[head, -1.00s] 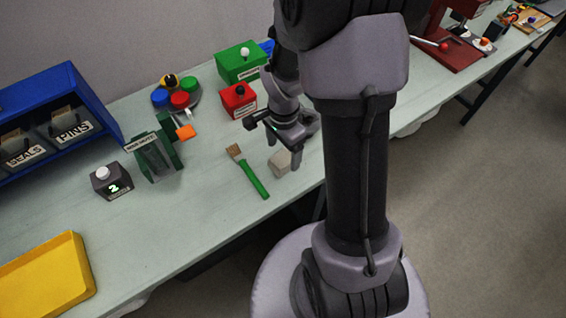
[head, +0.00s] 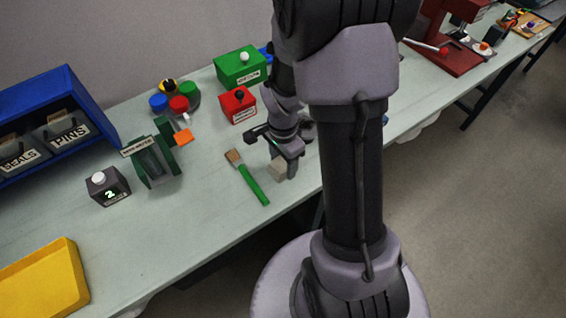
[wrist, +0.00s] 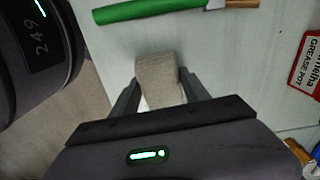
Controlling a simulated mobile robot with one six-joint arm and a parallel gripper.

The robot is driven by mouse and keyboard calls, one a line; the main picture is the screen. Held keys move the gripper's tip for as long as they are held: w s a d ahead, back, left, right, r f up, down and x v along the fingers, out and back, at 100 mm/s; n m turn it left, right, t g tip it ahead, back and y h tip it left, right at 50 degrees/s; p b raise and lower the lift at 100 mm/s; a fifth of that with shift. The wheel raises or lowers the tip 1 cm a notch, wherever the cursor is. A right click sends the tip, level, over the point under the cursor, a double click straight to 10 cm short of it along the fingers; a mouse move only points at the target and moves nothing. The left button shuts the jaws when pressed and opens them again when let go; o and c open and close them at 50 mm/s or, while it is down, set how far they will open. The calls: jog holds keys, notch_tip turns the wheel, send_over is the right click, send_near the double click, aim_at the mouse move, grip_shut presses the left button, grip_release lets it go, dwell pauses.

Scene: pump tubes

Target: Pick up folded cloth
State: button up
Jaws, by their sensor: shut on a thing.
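The folded cloth (head: 279,169) is a small beige-grey block near the front edge of the bench. It also shows in the wrist view (wrist: 158,80), between the two dark fingers. My gripper (head: 288,168) points down at it, and in the wrist view (wrist: 160,95) its fingers are shut on the cloth from both sides. The gripper hides part of the cloth in the head view. I cannot tell whether the cloth touches the bench.
A green-handled brush (head: 250,182) lies just left of the cloth. A red grease pot box (head: 239,106) and a green box (head: 240,67) stand behind. A dark green stand (head: 152,162), a numbered box (head: 107,186) and a yellow tray (head: 78,275) are to the left.

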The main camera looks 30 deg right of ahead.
aim_at(283, 163)
notch_tip(283, 163, up, 4)
jog(key=p, duration=0.2)
jog(key=shift+p, duration=0.35)
jog(key=s+d+b, duration=0.1)
jog(key=s+b, duration=0.9)
jog(key=s, duration=0.6)
jog(key=shift+r, duration=0.4)
